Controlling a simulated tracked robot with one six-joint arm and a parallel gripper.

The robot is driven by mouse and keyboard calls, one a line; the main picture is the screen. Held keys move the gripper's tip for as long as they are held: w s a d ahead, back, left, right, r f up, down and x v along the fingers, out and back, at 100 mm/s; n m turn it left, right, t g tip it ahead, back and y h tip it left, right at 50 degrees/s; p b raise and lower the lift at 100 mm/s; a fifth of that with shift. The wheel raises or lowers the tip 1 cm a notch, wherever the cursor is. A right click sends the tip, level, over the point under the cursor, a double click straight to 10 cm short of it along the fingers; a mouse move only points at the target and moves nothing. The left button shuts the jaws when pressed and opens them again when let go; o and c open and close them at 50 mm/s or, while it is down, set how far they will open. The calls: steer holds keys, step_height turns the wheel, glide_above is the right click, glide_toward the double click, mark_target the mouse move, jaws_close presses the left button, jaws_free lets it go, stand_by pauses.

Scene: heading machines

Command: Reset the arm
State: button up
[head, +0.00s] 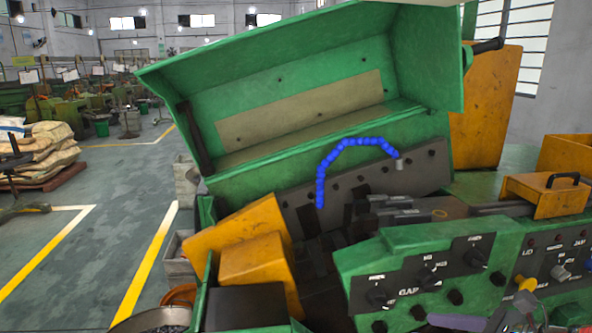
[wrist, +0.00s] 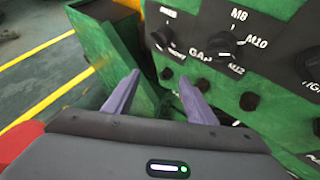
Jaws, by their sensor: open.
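My gripper (wrist: 160,88) is open and empty, with two purple fingers spread apart in the wrist view. It is in front of the green control panel (wrist: 232,85) with black knobs, and the right finger overlaps the panel's lower left part. Whether it touches the panel I cannot tell. In the head view, part of a purple finger (head: 455,322) shows at the bottom edge, below the knob panel (head: 402,288). The rest of the gripper is mostly cut off there.
The green machine's lid (head: 300,75) stands open over its dark interior. A blue segmented hose (head: 345,145) arches inside. Orange guards (head: 255,260) stand at the left of the opening. An orange box with a handle (head: 545,195) sits at right.

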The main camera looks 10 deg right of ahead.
steer(key=s+a+n+g+h, duration=0.2)
steer(key=a+n, duration=0.6)
steer(key=n, duration=0.7)
steer(key=s+a+r+n+g+h, duration=0.1)
steer(key=s+a+n+h, duration=0.3)
steer(key=a+n, duration=0.4)
steer(key=s+n+g, duration=0.1)
steer(key=n, duration=0.5)
steer(key=shift+a+n+g+h, duration=0.3)
steer(key=shift+a+n+h, duration=0.1)
